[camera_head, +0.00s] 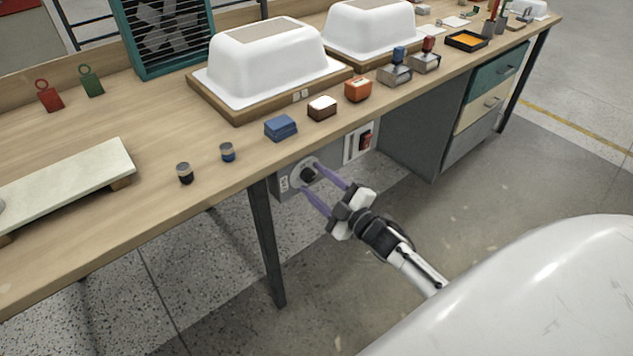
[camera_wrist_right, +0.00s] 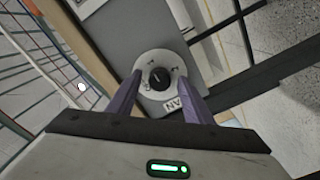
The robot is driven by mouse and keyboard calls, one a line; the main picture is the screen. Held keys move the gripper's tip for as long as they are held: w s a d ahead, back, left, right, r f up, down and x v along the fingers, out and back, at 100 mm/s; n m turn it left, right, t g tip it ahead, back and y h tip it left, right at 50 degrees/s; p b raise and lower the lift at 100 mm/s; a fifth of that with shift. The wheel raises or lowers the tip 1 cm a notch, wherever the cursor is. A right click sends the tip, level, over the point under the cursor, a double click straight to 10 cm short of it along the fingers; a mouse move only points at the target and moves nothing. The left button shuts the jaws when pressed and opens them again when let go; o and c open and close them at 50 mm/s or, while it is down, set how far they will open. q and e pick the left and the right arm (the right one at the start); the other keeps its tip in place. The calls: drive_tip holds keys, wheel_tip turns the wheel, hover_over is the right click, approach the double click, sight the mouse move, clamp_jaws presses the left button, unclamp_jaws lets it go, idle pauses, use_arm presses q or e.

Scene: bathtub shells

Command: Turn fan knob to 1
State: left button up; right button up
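The fan knob (camera_head: 307,174) is a small dark dial on a light round plate, on a grey panel under the front edge of the workbench. It also shows in the right wrist view (camera_wrist_right: 159,79), with a dark grip and markings around it too small to read. My right gripper (camera_head: 316,180) points at the knob. Its two purple fingers are open, one on each side of the dial plate; in the right wrist view (camera_wrist_right: 166,92) the knob lies between and beyond the fingertips, apart from them. The fan (camera_head: 168,30) stands at the back of the bench in a green frame. My left gripper is out of view.
A red switch (camera_head: 366,139) sits on the panel right of the knob. A dark table leg (camera_head: 264,235) stands left of the gripper. The bench top (camera_head: 150,160) carries white tub shells (camera_head: 262,62), stamps and small jars. Drawers (camera_head: 492,98) are at the right.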

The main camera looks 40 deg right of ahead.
drive_tip(key=shift+s, duration=0.1)
drive_tip(key=s, duration=1)
drive_tip(key=shift+d+p, duration=0.35)
drive_tip(key=shift+p, duration=0.05)
drive_tip(key=shift+s, duration=0.1)
drive_tip(key=s+a+f+m+g, duration=0.4)
drive_tip(key=s+a, duration=0.4)
drive_tip(key=a, duration=0.2)
drive_tip(key=s+a+f+m+g+y+p, duration=0.1)
drive_tip(key=s+a+f+m+g, duration=0.4)
drive_tip(key=s+a, duration=0.3)
drive_tip(key=a+f, duration=0.1)
drive_tip(key=a, duration=0.1)
drive_tip(key=shift+s+a, duration=0.4)
